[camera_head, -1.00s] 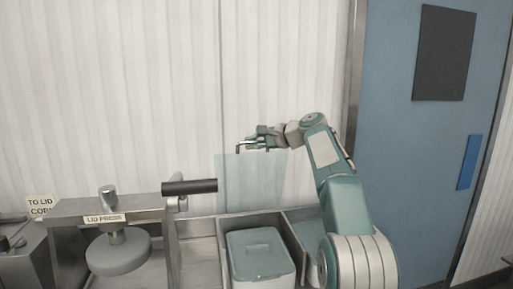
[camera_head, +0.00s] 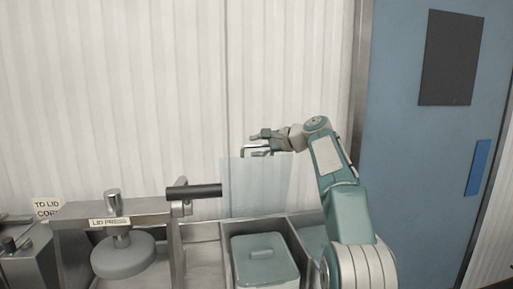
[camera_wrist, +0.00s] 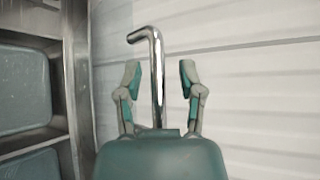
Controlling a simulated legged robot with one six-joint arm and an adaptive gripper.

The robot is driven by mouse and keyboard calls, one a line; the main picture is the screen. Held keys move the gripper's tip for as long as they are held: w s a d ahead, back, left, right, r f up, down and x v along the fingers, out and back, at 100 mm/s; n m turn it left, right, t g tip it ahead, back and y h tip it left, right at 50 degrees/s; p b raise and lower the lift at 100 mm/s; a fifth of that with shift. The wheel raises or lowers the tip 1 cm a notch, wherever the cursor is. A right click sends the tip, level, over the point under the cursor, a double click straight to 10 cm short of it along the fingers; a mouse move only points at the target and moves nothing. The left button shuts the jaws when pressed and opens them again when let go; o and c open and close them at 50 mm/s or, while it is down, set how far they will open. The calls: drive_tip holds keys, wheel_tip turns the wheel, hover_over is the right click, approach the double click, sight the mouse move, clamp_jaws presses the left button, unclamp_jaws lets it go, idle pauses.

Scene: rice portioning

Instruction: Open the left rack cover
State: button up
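The left rack cover (camera_head: 238,190) is a clear, pale blue panel standing upright above the rack in the head view. Its bent metal handle (camera_head: 246,151) is at the top edge, and the shiny rod (camera_wrist: 157,85) also shows in the wrist view. My gripper (camera_head: 262,137) is at the handle, just above the panel's top edge. In the wrist view its two fingers (camera_wrist: 159,74) are spread apart on either side of the rod, with gaps visible. The gripper is open and holds nothing.
Below the cover, a rack bin holds a lidded teal container (camera_head: 265,262); another compartment (camera_head: 313,240) lies to its right, partly behind my arm. The lid press (camera_head: 122,255) with a black handle (camera_head: 194,191) stands at left. A blue door (camera_head: 400,150) is at right.

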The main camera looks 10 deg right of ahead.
drive_tip(key=v, duration=1.2)
drive_tip(key=shift+c, duration=0.3)
